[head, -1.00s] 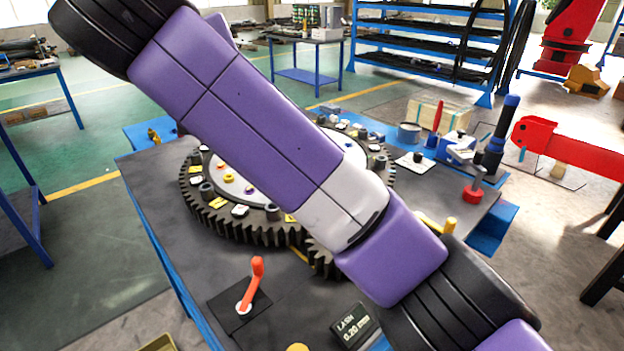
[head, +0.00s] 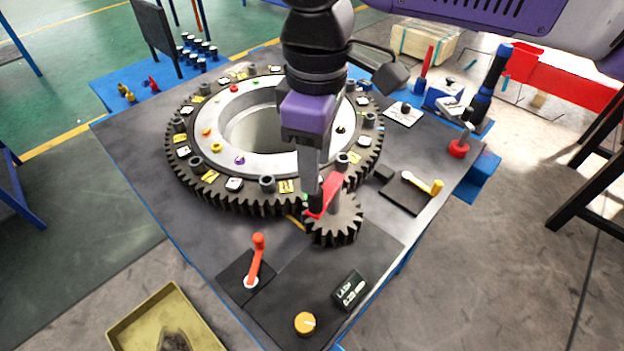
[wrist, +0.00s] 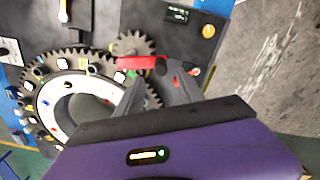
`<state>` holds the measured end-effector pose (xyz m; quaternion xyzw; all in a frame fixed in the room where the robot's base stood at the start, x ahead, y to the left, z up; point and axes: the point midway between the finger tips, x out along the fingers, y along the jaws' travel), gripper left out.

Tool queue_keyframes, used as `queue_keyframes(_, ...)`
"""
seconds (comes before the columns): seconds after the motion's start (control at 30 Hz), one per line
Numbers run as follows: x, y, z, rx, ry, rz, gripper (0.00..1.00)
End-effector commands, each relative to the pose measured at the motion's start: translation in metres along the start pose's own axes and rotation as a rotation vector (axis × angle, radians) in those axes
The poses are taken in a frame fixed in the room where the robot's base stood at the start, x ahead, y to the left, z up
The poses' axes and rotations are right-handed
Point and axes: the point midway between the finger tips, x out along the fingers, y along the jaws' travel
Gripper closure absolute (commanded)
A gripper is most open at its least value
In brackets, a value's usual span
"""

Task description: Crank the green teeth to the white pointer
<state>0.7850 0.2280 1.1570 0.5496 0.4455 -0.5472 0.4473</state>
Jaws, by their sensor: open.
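The big dark ring gear (head: 225,203) lies flat on the bench and meshes with a small pinion (head: 348,232). A red crank arm (head: 328,196) sits on the pinion; it also shows in the wrist view (wrist: 138,62). My gripper (head: 317,203) points down at the crank's outer end. In the wrist view my open fingers (wrist: 155,72) are on either side of the crank's dark handle (wrist: 162,66); contact is unclear. A small green patch (wrist: 132,75) shows on the gear teeth near the mesh. I cannot clearly pick out the white pointer.
An orange-red lever (head: 256,262), an orange knob (head: 305,323) and a small display (head: 350,289) are at the front. A yellow-handled lever (head: 424,184) is right of the pinion. A yellow bin (head: 165,312) stands below left. Studs and tags cover the ring.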

Motion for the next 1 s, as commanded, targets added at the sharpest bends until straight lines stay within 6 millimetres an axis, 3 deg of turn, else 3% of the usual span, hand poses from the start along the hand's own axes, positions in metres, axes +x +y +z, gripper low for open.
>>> queue_keyframes(0.53,0.068,-0.001,0.001,0.0,-0.002,-0.005,0.55)
queue_keyframes(0.93,0.077,-0.001,0.001,0.0,-0.001,-0.004,0.55)
queue_keyframes(1.0,0.077,-0.001,0.001,0.0,-0.001,-0.004,0.67)
